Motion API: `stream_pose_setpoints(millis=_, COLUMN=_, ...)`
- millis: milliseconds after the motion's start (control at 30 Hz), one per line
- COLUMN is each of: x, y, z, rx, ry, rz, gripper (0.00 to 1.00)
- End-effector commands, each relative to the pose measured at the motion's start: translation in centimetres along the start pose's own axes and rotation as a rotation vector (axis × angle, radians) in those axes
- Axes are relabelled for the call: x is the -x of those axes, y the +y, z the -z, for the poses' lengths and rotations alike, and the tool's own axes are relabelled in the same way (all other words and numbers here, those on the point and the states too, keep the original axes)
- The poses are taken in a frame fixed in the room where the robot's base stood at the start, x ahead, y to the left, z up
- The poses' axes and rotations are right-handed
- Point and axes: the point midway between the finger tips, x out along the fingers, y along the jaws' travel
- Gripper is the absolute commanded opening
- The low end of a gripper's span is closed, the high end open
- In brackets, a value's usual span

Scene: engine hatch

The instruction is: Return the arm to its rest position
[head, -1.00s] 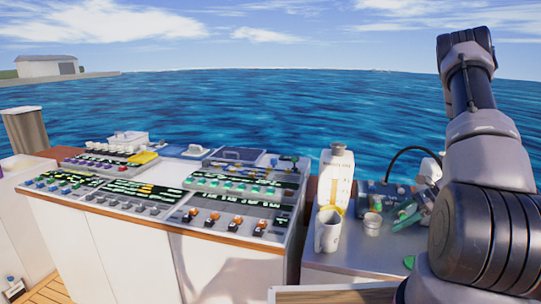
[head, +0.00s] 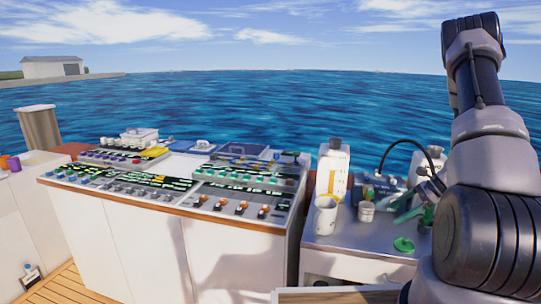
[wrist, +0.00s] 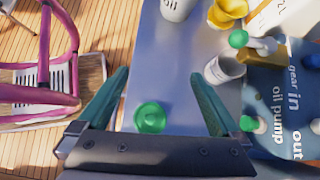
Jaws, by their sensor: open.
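My gripper (head: 405,210) shows at the right in the head view, beside my arm, above the grey side table (head: 345,265). In the wrist view my gripper (wrist: 160,85) has its two teal fingers spread wide, with nothing held between them. A round green cap (wrist: 150,117) lies on the table surface below, seen between the fingers; it also shows in the head view (head: 403,244). My upper arm links stand upright at the right edge of the head view.
A white mug (head: 325,215), a small can (head: 366,211) and a white bottle (head: 333,170) stand on the side table. An oil pump unit (wrist: 285,95) is right of the fingers. A console (head: 175,185) fills the left. A pink-framed chair (wrist: 60,60) stands on the floor.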

Motion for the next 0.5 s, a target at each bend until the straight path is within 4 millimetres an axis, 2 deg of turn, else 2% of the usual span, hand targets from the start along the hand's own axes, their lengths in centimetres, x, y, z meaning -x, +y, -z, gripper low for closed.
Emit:
stream_pose_setpoints(millis=167, x=1.3, y=-0.2, z=-3.1, rx=0.076, ry=0.016, rz=-0.008, gripper=1.0)
stream_pose_setpoints(millis=367, x=3.4, y=-0.1, z=-7.8, rx=0.2, ry=0.047, rz=-0.021, gripper=1.0)
stream_pose_setpoints(millis=500, x=5.5, y=0.7, z=-12.8, rx=0.34, ry=0.084, rz=-0.032, gripper=1.0)
